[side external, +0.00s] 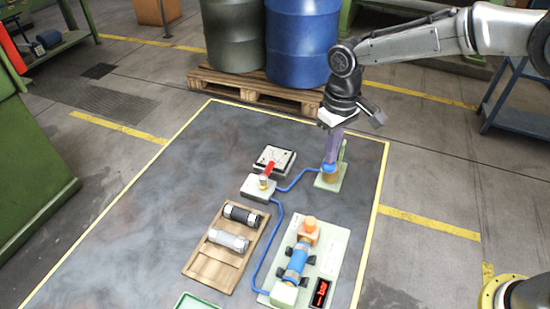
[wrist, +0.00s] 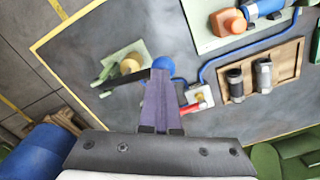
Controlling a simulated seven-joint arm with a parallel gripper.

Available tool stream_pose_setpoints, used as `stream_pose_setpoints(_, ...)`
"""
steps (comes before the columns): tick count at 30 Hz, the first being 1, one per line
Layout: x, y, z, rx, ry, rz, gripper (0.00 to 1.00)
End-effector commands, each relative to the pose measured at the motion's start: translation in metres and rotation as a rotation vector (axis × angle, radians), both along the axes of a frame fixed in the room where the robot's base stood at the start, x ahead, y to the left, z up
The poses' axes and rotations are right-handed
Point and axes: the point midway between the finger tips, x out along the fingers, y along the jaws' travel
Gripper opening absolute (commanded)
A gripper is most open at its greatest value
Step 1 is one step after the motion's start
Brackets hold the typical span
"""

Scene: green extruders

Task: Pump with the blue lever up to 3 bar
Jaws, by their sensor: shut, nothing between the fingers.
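The pump stands on a pale green plate (side external: 328,184) at the right of the dark mat, with a tan cylinder that shows in the wrist view (wrist: 130,64). A blue round knob, apparently the end of the blue lever (wrist: 164,64), shows just beyond my fingertips; blue also shows below them in the side view (side external: 329,168). My gripper (side external: 331,164) points down over the pump with its purple fingers shut and empty. I cannot tell whether they touch the knob. A gauge box (side external: 285,155) lies left of the pump; its reading is too small to tell.
A red-handled valve (side external: 268,169) sits on a white block (side external: 254,190), joined by blue hoses. A blue cylinder unit (side external: 296,262) with an orange knob (side external: 309,224) and a small red display (side external: 320,292) stand nearer. A wooden tray (side external: 205,268) holds two cylinders. Drums (side external: 303,45) stand behind.

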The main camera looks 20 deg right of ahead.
Motion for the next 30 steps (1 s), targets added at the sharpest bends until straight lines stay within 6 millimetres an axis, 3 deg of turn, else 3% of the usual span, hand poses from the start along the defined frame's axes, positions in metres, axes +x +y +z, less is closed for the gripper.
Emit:
stream_pose_setpoints(15, -0.001, 0.001, 0.002, 0.000, 0.002, 0.001, 0.00)
stream_pose_setpoints(30, 0.000, 0.000, -0.046, -0.001, 0.003, 0.000, 0.00)
